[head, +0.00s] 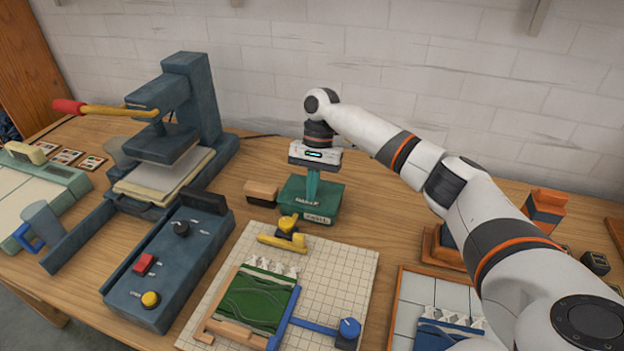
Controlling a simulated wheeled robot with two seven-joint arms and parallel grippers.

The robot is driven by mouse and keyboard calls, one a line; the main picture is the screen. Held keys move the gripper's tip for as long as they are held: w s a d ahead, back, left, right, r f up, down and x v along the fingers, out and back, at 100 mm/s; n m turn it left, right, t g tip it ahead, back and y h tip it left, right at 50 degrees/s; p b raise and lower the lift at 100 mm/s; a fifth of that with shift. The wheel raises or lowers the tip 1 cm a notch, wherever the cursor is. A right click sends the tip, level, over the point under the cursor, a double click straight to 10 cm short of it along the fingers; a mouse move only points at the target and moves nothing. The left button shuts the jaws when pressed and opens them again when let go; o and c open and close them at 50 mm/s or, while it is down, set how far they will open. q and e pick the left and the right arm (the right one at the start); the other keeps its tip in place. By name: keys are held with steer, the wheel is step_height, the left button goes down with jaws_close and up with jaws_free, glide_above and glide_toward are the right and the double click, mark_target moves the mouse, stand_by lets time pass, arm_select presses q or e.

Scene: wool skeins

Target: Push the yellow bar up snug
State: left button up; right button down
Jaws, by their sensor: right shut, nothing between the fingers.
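The yellow bar (282,242) lies on a white gridded board (345,262), behind a green patterned panel (254,299). A yellow knob (288,224) stands at the bar's far side. Small white pieces (272,266) sit along the panel's far edge, and a visible gap lies between bar and panel. A blue bar (312,326) with a blue knob (348,330) is at the panel's right side. My right gripper (314,172) is shut, pointing down at a green labelled block behind the board, apart from the yellow bar. Its fingertips are hard to make out. My left gripper is out of view.
The green block (311,200) and a wooden-topped block (262,193) stand behind the board. A blue press (180,130) and control box (170,262) stand left. A second tiled board (430,292) lies right, partly behind my right arm.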

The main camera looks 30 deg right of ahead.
steer(key=x, duration=0.4)
steer(key=shift+s+a+f+p, duration=0.2)
steer(key=shift+s+a+p, duration=0.15)
steer(key=shift+s+a, duration=0.2)
steer(key=shift+s+a+f+p, duration=0.2)
steer(key=shift+s+a+p, duration=0.1)
steer(key=shift+s+a, duration=0.25)
steer(key=shift+s+a+f, duration=0.1)
steer(key=shift+s+a, duration=0.2)
steer(key=shift+a, duration=0.2)
